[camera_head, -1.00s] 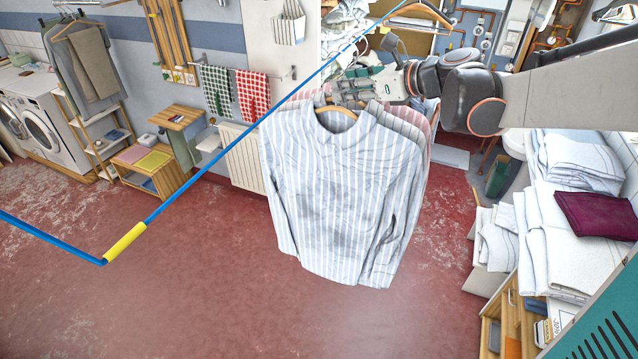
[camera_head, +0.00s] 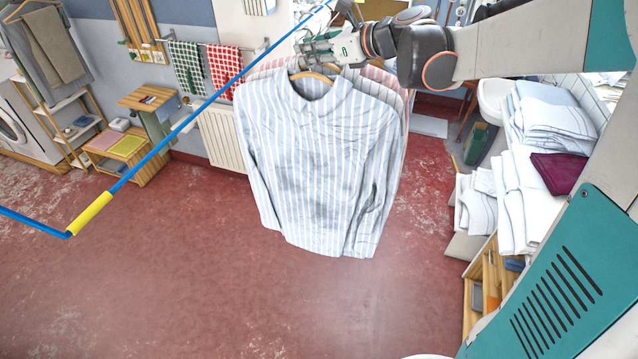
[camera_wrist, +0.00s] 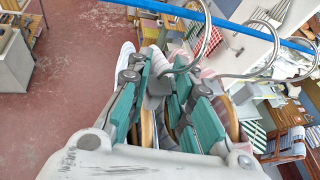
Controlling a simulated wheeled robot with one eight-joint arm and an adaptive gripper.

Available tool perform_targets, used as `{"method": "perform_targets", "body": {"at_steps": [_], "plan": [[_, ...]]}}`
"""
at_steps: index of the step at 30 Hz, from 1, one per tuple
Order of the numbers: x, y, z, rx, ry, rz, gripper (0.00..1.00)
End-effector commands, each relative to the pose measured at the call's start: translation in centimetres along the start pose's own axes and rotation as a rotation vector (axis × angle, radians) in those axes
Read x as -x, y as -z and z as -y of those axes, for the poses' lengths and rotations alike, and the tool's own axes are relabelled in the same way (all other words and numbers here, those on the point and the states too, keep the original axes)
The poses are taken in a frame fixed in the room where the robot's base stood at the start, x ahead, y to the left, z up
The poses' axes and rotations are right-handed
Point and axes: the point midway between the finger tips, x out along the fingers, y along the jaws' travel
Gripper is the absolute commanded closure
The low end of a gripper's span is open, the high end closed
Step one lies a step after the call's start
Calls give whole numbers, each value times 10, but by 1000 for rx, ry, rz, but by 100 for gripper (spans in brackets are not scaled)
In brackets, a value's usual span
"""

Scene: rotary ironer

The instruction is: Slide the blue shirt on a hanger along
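The blue-and-white striped shirt (camera_head: 315,160) hangs upright from a wooden hanger (camera_head: 312,76), below the upper part of the blue rail (camera_head: 232,84). My gripper (camera_head: 306,50) is at the top of this hanger, just above the collar. In the wrist view its teal fingers (camera_wrist: 166,78) point towards the rail (camera_wrist: 225,22), and a metal hook (camera_wrist: 203,45) comes down at their tips. Wooden hanger parts show between and beside the fingers. I cannot tell whether the fingers press on the hook or stand apart around it. The shirt itself is mostly hidden in the wrist view.
More shirts, one pinkish (camera_head: 385,80), hang close behind the striped one. The rail bends at a yellow sleeve (camera_head: 90,213) at the lower left. Shelves of folded white linen (camera_head: 510,200) stand on the right. The red floor (camera_head: 190,270) is open in front.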

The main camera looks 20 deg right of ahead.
Motion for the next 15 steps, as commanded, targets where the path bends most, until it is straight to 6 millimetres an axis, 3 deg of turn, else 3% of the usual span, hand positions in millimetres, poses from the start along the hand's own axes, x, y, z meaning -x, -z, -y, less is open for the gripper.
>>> {"method": "perform_targets", "body": {"at_steps": [15], "plan": [[7,-1,-20,0,-1,0,100]]}}
